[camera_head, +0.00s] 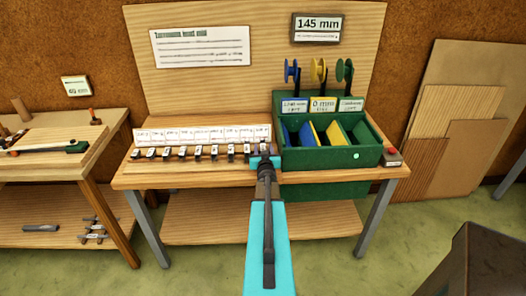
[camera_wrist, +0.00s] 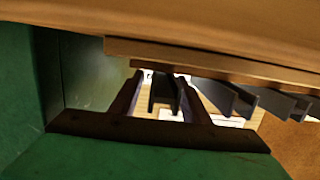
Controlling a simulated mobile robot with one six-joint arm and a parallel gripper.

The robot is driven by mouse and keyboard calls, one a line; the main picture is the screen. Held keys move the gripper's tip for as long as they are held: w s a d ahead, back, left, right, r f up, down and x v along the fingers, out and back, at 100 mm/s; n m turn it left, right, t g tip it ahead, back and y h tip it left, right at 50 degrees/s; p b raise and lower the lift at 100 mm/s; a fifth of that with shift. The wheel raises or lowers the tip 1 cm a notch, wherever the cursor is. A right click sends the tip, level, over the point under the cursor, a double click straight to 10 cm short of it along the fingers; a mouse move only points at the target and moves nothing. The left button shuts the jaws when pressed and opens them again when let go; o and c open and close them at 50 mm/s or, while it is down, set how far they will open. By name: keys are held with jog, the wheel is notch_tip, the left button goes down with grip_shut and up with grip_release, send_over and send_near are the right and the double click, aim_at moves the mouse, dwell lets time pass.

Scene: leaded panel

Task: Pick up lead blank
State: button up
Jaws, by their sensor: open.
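Several dark lead blanks stand in a row (camera_head: 198,153) along the front of the workbench in the head view, under a strip of small white labels (camera_head: 200,134). My gripper (camera_head: 264,152) is at the right end of this row, beside the green station. In the wrist view my gripper (camera_wrist: 160,88) has its two fingers apart. One dark blank (camera_wrist: 163,97) shows between the fingers, with gaps on both sides. More dark blanks (camera_wrist: 228,98) lie to the right of the right finger. My arm hides part of the bench front in the head view.
The green station (camera_head: 318,157) with several bins and spools stands close on the right. A wooden ledge (camera_wrist: 215,60) crosses above the blanks in the wrist view. A second bench (camera_head: 52,165) stands left.

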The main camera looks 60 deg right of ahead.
jog(key=shift+c, duration=0.2)
grip_shut()
jog(key=shift+r, duration=0.1)
dwell(0.4)
